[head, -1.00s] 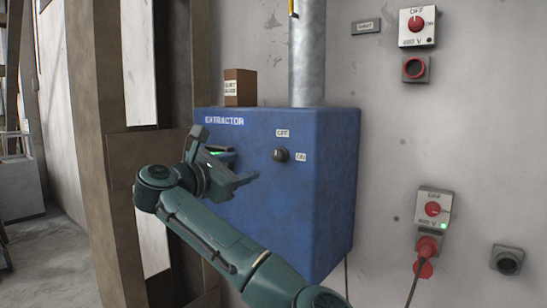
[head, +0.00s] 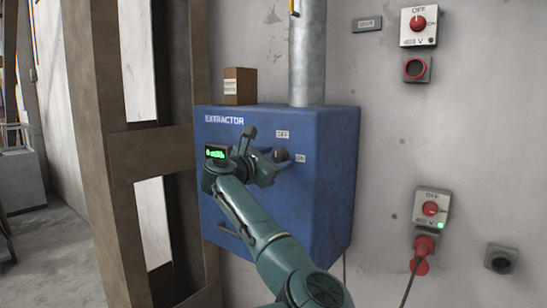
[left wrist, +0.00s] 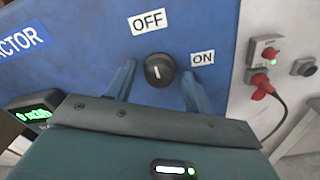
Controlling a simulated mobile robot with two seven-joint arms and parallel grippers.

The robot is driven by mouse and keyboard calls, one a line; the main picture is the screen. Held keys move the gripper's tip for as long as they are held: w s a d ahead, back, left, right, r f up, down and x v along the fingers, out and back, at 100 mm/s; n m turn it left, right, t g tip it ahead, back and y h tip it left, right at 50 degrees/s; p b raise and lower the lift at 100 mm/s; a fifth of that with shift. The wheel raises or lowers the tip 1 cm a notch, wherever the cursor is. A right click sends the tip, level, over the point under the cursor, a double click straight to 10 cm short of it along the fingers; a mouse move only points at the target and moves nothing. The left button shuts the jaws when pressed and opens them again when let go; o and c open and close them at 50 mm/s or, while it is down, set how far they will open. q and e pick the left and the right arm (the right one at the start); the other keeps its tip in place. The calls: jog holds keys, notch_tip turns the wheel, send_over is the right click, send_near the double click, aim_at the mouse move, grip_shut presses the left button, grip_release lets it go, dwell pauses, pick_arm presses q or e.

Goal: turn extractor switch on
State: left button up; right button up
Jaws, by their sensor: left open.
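The extractor switch is a round black knob (head: 281,156) on the front of the blue extractor box (head: 328,190). In the left wrist view the knob (left wrist: 159,70) has a white mark pointing up towards the OFF label (left wrist: 149,22); the ON label (left wrist: 202,58) is to its upper right. My left gripper (head: 266,147) is open in front of the box. In the left wrist view its fingers (left wrist: 159,82) stand one on each side of the knob, with gaps. I cannot tell whether the fingertips reach as deep as the knob. My right gripper is not in view.
A green-lit display (head: 215,152) sits on the box left of the knob. A metal pipe (head: 308,60) and a small brown box (head: 240,86) stand on top. Red wall switches (head: 418,24) and a plugged cable (head: 424,248) are on the wall to the right.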

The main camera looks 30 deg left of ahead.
pick_arm(q)
jog(key=c, duration=1)
jog(key=shift+o, duration=0.2)
